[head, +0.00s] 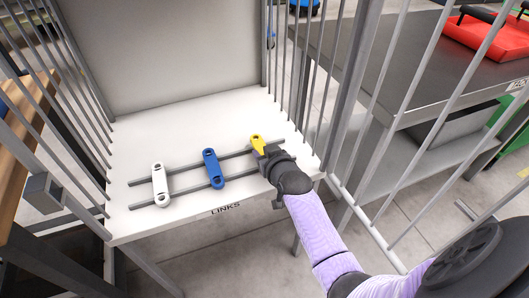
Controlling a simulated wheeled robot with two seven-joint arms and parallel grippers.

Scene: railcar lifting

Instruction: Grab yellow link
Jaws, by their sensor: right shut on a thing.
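The yellow link (257,142) lies at the right end of a row of links on the white shelf, resting across two dark rails. Only its far end shows; my right gripper covers the near part. My right gripper (268,157) is shut on the yellow link, and its arm comes in from the lower right. The gripper's fingertips are too small and dark to see clearly. My left gripper is out of view.
A blue link (213,168) and a white link (160,184) lie to the left on the same rails. The white shelf (215,225) is labelled LINKS. Grey bars stand along both shelf sides. A grey cart (400,60) with a red item (490,37) stands at right.

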